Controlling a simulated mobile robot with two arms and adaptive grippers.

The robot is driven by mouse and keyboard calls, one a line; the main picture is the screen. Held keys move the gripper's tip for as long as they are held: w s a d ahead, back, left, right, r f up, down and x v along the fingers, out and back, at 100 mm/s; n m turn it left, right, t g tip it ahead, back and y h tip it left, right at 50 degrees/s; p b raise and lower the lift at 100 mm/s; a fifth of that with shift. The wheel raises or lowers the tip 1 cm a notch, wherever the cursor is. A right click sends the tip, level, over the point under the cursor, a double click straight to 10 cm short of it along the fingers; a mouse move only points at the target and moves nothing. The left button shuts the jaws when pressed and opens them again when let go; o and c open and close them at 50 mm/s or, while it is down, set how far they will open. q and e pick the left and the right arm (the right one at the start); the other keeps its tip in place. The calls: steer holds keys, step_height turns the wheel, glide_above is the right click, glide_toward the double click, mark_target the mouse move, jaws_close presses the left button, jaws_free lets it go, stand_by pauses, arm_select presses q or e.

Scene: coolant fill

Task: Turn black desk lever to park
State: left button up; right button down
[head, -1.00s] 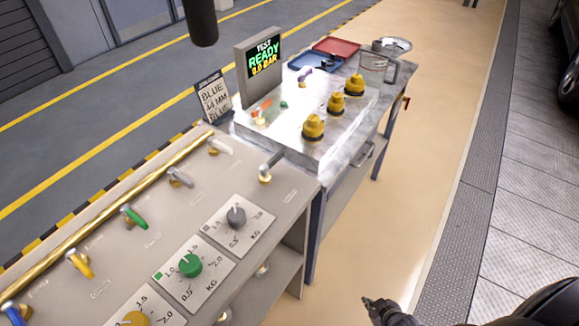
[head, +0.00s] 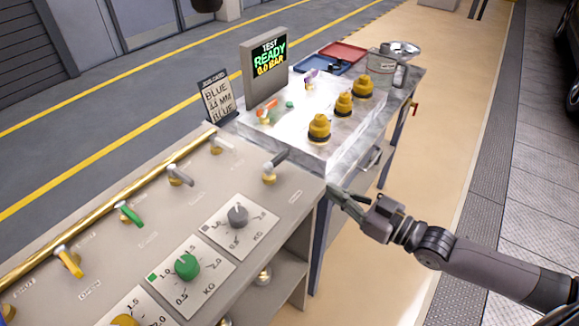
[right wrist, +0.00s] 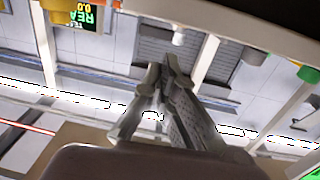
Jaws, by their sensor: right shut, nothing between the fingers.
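A lever with a dark grey handle on a brass base (head: 275,164) stands at the right end of the beige desk (head: 150,180), near its corner. It is the darkest lever I see, and its handle points up and to the right. My right gripper (head: 337,193) is just off the desk's right edge, to the right of and below that lever, apart from it. Its fingers are shut and empty; they also show in the right wrist view (right wrist: 162,70), with tips close together. I cannot make out the lever surely there. My left gripper is not in view.
Other levers, white (head: 222,144), grey (head: 179,175), green (head: 130,214) and yellow (head: 69,260), line the desk behind the dials. A grey dial (head: 237,216) sits in front of the dark lever. A metal bench with yellow fittings (head: 319,128) and a screen (head: 264,68) adjoins the desk.

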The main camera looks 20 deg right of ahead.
mark_target(280, 160)
steer(key=p+x, duration=0.1)
steer(key=x, duration=1.1)
steer(key=shift+w, duration=0.2)
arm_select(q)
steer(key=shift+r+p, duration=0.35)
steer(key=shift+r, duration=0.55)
arm_select(e)
steer(key=shift+w+a+f, duration=0.1)
steer(key=shift+w+a, duration=0.25)
steer(key=shift+w, duration=0.25)
